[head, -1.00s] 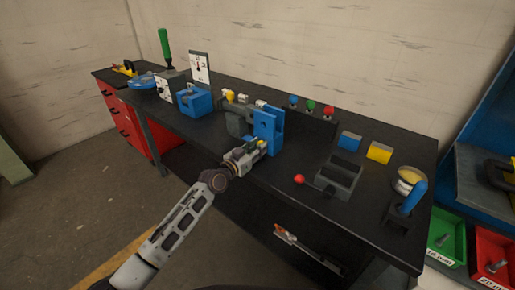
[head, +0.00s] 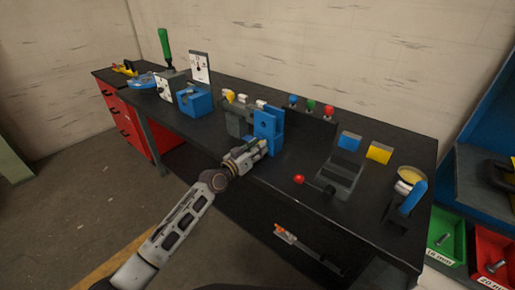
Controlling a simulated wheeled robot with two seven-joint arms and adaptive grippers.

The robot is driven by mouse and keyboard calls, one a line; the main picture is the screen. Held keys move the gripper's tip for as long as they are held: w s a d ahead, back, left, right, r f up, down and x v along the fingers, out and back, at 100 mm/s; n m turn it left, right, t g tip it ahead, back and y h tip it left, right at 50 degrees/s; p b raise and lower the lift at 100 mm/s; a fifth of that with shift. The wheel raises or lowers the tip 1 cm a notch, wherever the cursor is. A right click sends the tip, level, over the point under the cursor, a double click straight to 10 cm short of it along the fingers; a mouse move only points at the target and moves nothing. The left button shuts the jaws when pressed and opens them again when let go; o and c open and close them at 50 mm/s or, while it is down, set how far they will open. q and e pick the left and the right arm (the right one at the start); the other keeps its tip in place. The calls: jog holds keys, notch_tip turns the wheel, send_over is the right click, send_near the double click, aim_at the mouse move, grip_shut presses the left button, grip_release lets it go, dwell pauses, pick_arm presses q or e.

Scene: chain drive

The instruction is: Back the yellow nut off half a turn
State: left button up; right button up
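My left gripper (head: 257,150) is at the near side of an upright blue block (head: 268,125) by the front edge of the black bench. A small yellow-green patch shows between its fingertips and the block. This may be the yellow nut, but it is mostly hidden by the fingers. The picture is too small to tell whether the fingers are closed on it or only around it. My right gripper is not in view.
On the bench (head: 385,240), a grey block with a red-knobbed lever (head: 299,179) stands to the right. Blue (head: 349,141) and yellow (head: 379,152) blocks lie behind it. A blue-handled device (head: 412,198) is at the right end. Another blue block (head: 195,101) stands left.

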pick_arm(q)
jog(key=shift+o, duration=1.4)
jog(key=v, duration=1.2)
